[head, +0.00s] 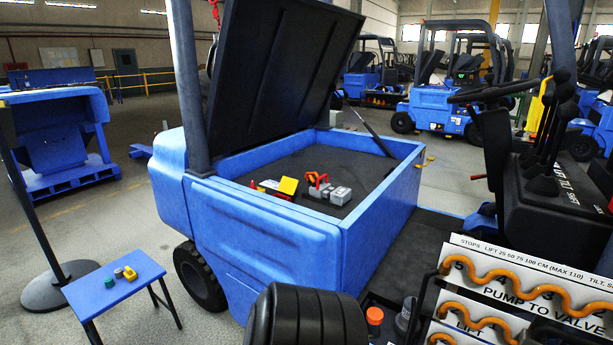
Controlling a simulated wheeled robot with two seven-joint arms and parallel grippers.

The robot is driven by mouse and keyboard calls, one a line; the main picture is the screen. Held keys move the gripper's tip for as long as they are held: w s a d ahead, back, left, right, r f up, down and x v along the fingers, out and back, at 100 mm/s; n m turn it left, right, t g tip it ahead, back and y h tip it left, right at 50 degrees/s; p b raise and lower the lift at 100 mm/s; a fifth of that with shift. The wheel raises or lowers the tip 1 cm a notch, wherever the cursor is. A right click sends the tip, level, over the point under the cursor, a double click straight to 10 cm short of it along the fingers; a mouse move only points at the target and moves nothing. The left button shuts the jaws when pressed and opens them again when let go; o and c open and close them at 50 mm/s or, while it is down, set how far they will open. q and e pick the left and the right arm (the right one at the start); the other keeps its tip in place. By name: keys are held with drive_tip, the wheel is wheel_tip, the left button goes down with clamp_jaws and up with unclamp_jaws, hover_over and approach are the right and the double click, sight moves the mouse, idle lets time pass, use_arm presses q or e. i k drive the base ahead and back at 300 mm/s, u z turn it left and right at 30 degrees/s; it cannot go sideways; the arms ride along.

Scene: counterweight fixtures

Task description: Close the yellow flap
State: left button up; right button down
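The yellow flap (289,186) is a small bright plate in the open bay of the blue forklift. It appears raised and tilted, above a low red and grey part (270,188). How it is hinged is too small to tell. Neither my left nor my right gripper is in view.
A red-orange handled part (317,182) and grey blocks (340,195) sit just right of the flap. Blue walls (385,187) surround the bay, and a large black cover (285,75) stands open behind it. A blue side table (113,289) holds small parts. A black ribbed object (308,320) fills the front.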

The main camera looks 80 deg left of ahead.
sight(289, 185)
drive_tip(key=u, duration=2.55)
